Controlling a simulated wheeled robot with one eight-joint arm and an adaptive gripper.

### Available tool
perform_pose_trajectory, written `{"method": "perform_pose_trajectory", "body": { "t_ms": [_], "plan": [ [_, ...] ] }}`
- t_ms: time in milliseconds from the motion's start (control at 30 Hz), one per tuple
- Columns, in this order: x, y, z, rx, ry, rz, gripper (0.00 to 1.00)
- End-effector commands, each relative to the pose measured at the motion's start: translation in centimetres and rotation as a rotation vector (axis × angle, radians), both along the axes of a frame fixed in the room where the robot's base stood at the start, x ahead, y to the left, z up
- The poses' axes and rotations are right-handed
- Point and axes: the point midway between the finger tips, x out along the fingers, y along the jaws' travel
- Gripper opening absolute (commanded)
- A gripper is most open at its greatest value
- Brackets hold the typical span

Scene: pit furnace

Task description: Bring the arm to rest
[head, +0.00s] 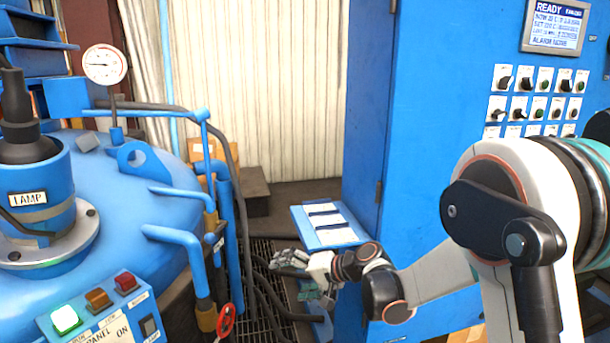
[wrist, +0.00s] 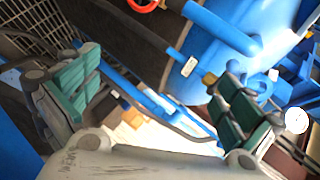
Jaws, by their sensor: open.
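My gripper (head: 300,275) hangs in front of the blue cabinet in the head view, at the end of my white and black arm. It is low, beside a small blue tilted shelf with white papers (head: 325,225). In the wrist view my gripper (wrist: 155,105) has its two green-padded fingers spread wide apart, with nothing between them. The arm reaches in from the right of the head view and is bent at a large white joint.
The blue furnace vessel (head: 130,185) fills the left, with pipes, a red valve wheel (head: 226,320) and a pressure gauge (head: 104,64). The blue control cabinet (head: 430,110) stands at right. Dark hoses (head: 262,300) lie on the floor grating between them.

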Motion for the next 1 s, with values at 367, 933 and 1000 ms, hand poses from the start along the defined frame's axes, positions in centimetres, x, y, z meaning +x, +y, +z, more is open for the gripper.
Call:
{"method": "perform_pose_trajectory", "body": {
  "t_ms": [367,933,1000],
  "plan": [
    [-6.9,-6.0,6.4,-0.264,-0.049,-0.055,1.0],
    [-20.6,-15.9,10.3,-0.661,-0.126,-0.117,1.0],
    [-22.3,-17.2,10.3,-0.71,-0.136,-0.124,1.0]
  ]
}}
